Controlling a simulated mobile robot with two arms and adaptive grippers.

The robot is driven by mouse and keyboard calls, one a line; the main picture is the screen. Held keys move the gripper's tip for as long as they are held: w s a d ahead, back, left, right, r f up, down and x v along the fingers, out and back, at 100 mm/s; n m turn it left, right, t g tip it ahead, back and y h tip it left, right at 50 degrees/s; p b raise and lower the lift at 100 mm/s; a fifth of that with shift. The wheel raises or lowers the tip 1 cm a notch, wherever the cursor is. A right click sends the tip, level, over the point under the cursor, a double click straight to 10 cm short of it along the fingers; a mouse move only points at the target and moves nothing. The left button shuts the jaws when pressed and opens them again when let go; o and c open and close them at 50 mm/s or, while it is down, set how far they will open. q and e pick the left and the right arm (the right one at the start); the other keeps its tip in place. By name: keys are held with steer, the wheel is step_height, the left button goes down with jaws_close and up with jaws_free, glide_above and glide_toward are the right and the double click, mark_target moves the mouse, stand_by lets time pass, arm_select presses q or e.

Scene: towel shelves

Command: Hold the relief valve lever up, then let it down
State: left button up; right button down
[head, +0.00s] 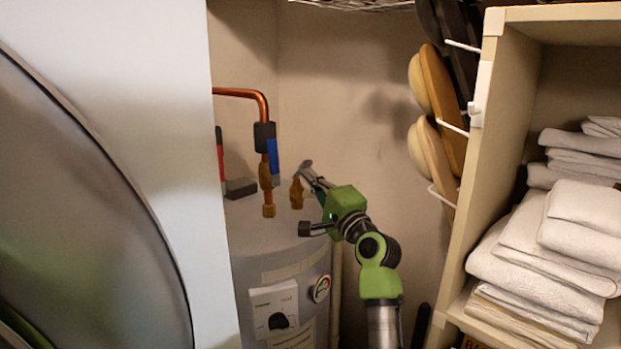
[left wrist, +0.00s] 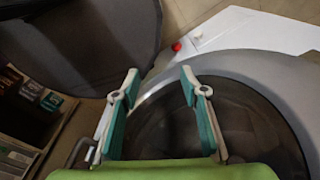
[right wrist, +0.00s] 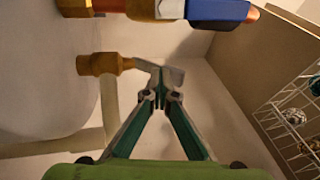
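The brass relief valve (head: 296,193) stands on top of the grey water heater (head: 270,235). Its short grey lever (head: 306,167) is raised at the top of the valve. In the right wrist view the valve (right wrist: 104,64) lies left of the fingertips and the lever (right wrist: 174,75) reaches over to them. My right gripper (right wrist: 160,98) has its fingers nearly together, with the lever at their tips; they look closed on it. In the head view my right gripper (head: 316,181) comes from the right. My left gripper (left wrist: 160,84) is open and empty, away from the valve.
Copper pipe (head: 246,93) and a blue-handled valve (head: 272,160) stand left of the relief valve. A shelf unit (head: 487,120) with folded towels (head: 555,235) is at the right. A white panel with a round dark door (head: 80,220) fills the left.

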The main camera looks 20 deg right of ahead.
stand_by(0.3)
steer(key=shift+s+f+b, duration=0.3)
steer(key=shift+f+b, duration=0.15)
steer(key=shift+f, duration=0.3)
steer(key=shift+s+f+b, duration=0.3)
steer(key=shift+f+b, duration=0.15)
steer(key=shift+f, duration=0.3)
steer(key=shift+s+f+b, duration=0.3)
steer(key=shift+f+b, duration=0.15)
steer(key=shift+f, duration=0.3)
steer(key=s+p, duration=0.2)
steer(key=s, duration=0.8)
steer(key=shift+s+d+p, duration=0.15)
steer(key=shift+d+p, duration=0.2)
steer(key=shift+d, duration=0.05)
